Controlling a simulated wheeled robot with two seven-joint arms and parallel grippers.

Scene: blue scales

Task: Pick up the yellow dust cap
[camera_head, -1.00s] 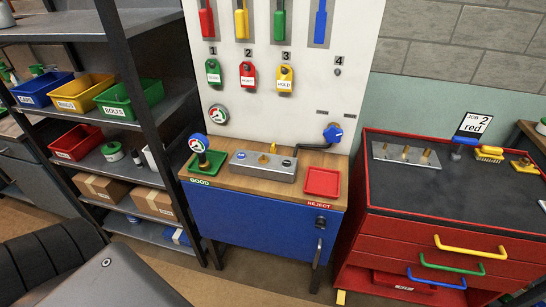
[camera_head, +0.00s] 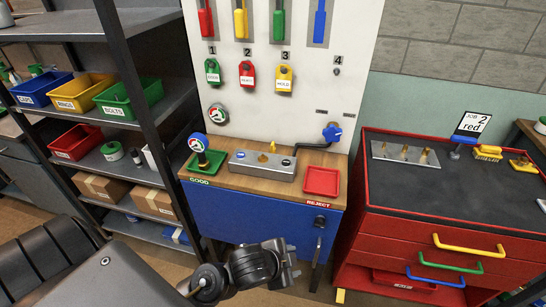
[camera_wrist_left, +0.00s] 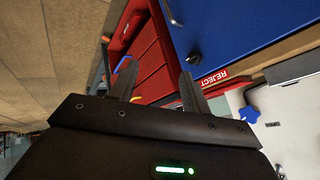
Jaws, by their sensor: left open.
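On the grey metal block (camera_head: 262,172) on the wooden bench top, a small yellow piece (camera_head: 263,158) lies between a blue-and-white disc and a dark one. A small yellow upright fitting (camera_head: 273,147) stands just behind it. I cannot tell for sure which is the dust cap. My left arm reaches in from the bottom in the head view, its end low in front of the blue cabinet. My left gripper (camera_wrist_left: 158,80) is open and empty in the left wrist view, well apart from the block. My right gripper is not in view.
A green tray (camera_head: 218,168) with a gauge stands left of the block; a red tray (camera_head: 322,181) lies right of it. A red drawer cabinet (camera_head: 447,250) stands at right, a shelf with bins at left. A blue-knobbed pipe (camera_head: 332,133) rises behind the bench.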

